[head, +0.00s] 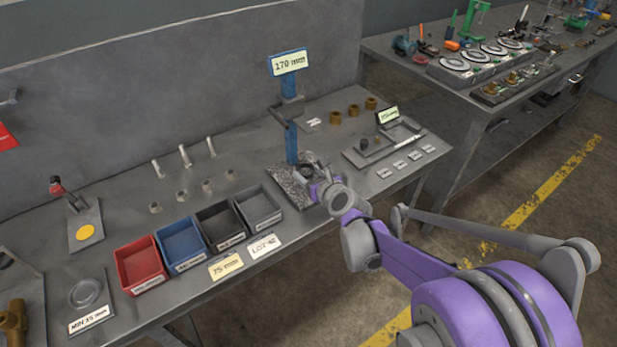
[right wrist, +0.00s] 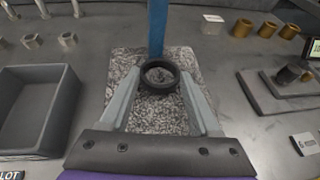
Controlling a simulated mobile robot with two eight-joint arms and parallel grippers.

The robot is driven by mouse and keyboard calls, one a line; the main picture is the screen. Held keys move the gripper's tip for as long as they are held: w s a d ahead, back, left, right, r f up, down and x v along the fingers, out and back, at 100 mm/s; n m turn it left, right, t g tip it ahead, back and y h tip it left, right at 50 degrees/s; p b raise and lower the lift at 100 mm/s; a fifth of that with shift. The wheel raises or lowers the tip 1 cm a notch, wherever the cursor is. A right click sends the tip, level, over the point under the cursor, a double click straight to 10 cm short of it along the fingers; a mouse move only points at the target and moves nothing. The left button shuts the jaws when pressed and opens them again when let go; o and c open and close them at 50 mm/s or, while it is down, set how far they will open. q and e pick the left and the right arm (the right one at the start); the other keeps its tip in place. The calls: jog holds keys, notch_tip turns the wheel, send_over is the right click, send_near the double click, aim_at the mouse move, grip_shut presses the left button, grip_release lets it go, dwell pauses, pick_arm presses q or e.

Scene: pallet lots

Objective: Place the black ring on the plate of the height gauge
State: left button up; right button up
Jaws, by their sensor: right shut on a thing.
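The height gauge stands near the middle of the bench, with a blue column (head: 291,143) and a "170 mm" sign on top. Its speckled grey plate (head: 286,181) also shows in the right wrist view (right wrist: 125,75). My right gripper (head: 309,180) is over this plate, in front of the column. In the right wrist view its two grey fingers are shut on the black ring (right wrist: 158,89), one on each side. The ring lies flat, opening upward, close to the column. I cannot tell whether it touches the plate. My left gripper is not in view.
Red (head: 142,265), blue (head: 181,243), black (head: 221,226) and grey (head: 259,207) bins stand left of the plate. Brass bushings (head: 353,110) stand behind right. A tray with small dark parts (head: 383,143) lies to the right. Metal pins (head: 184,156) stand behind the bins.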

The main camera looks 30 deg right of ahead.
jog(key=shift+f, duration=0.5)
jog(key=shift+f, duration=0.2)
jog(key=o, duration=1.3)
jog(key=shift+r, duration=0.1)
